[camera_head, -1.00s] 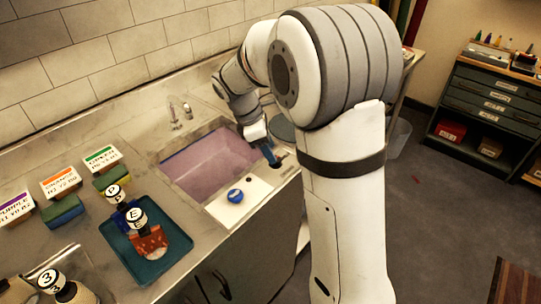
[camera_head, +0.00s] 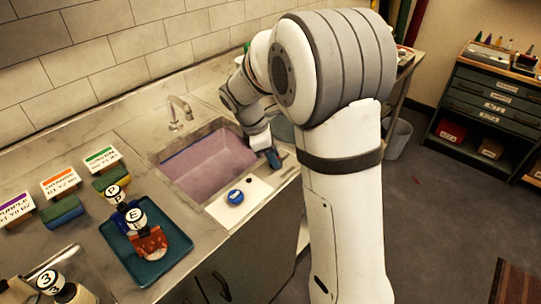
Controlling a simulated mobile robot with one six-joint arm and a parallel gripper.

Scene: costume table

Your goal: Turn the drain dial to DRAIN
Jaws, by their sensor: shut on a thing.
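My gripper (camera_head: 272,158) reaches down at the right end of the white panel (camera_head: 258,188) in front of the sink. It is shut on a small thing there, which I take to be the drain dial. The dial and its markings are hidden by the fingers, so I cannot read where it points. A round blue knob (camera_head: 235,196) with a pale mark sits on the left part of the same panel, apart from my gripper. The sink (camera_head: 207,160) behind the panel looks purple inside.
A faucet (camera_head: 180,110) stands behind the sink. To the left, a teal tray (camera_head: 150,262) holds lettered, coloured items. Labelled cards and sponges stand behind it. My arm covers much of the right side.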

